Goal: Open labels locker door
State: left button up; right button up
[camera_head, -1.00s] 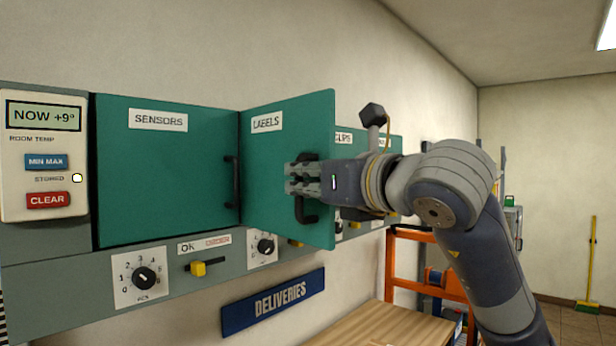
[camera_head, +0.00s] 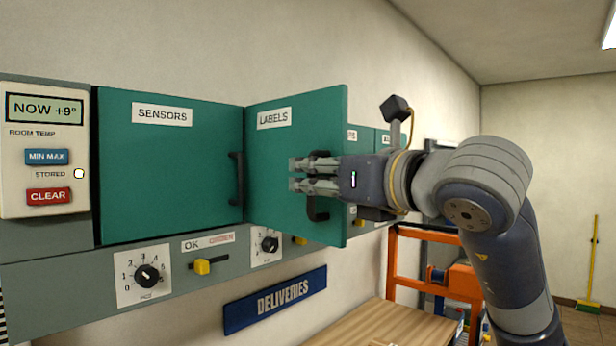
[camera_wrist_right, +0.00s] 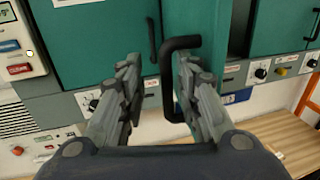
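The green labels locker door (camera_head: 285,150) stands partly open in the head view, swung out from its left side. Its black handle (camera_head: 318,208) is near the door's free edge, partly hidden by my right gripper (camera_head: 293,174). In the right wrist view, the door (camera_wrist_right: 190,18) is seen steeply from the side, and the handle (camera_wrist_right: 181,42) lies close to the right finger. My right gripper (camera_wrist_right: 157,72) has its fingers spread there, with no grip on the handle visible. Whether a finger touches the handle or door is unclear. My left gripper is out of view.
The closed sensors door (camera_head: 165,175) is at left, beside a room-temperature panel (camera_head: 45,150). Knobs and a yellow slider (camera_head: 202,266) line the strip below. A wooden table (camera_head: 385,325) and orange rack (camera_head: 393,262) stand lower right.

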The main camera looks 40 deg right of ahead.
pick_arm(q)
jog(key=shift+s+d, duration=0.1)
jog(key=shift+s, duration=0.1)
pick_arm(e)
jog(key=s, duration=1.1)
jog(key=shift+d, duration=0.4)
jog(key=shift+w+r, duration=0.1)
jog(key=shift+w, duration=0.05)
